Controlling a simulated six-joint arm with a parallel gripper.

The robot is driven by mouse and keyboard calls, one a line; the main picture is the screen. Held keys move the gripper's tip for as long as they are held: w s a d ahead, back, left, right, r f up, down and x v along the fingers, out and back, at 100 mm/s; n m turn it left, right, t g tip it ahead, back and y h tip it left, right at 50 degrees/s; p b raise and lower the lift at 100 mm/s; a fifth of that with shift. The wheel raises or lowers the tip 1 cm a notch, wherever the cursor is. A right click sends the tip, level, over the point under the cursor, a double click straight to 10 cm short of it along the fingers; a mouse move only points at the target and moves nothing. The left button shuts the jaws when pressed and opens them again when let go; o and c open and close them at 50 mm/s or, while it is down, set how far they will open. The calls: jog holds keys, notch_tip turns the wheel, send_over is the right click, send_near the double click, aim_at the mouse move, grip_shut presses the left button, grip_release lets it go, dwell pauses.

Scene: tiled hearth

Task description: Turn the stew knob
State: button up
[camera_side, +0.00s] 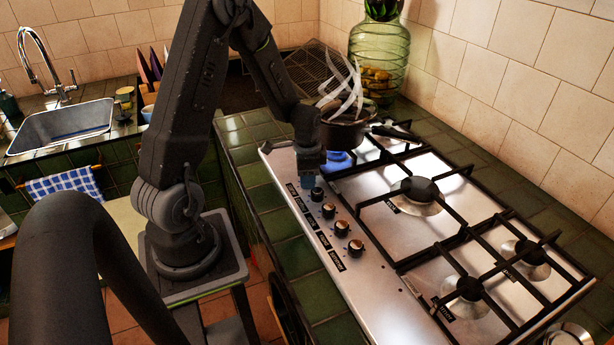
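The stove's control panel (352,290) carries a row of dark knobs with small black labels beside them. The labels are too small for me to read, so I cannot tell which one says stew. The knobs in plain view include one nearest my gripper (317,194) and one at the near end of the row (355,248). My gripper (308,181) points down at the far end of the row, by the farthest label (292,189). Its tips hide that spot, and any knob there. I cannot tell whether the fingers are open or shut, or touching a knob.
A dark pot (343,134) steams on the far-left burner, above a blue flame (338,156), close behind my gripper. Black grates (450,210) cover the hob. A green glass jar (378,62) stands at the back. A sink (60,125) is at left.

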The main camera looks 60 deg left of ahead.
jog(key=shift+c, duration=1.1)
jog(key=n, duration=0.4)
jog(key=shift+n, duration=0.3)
jog(key=n, duration=1.5)
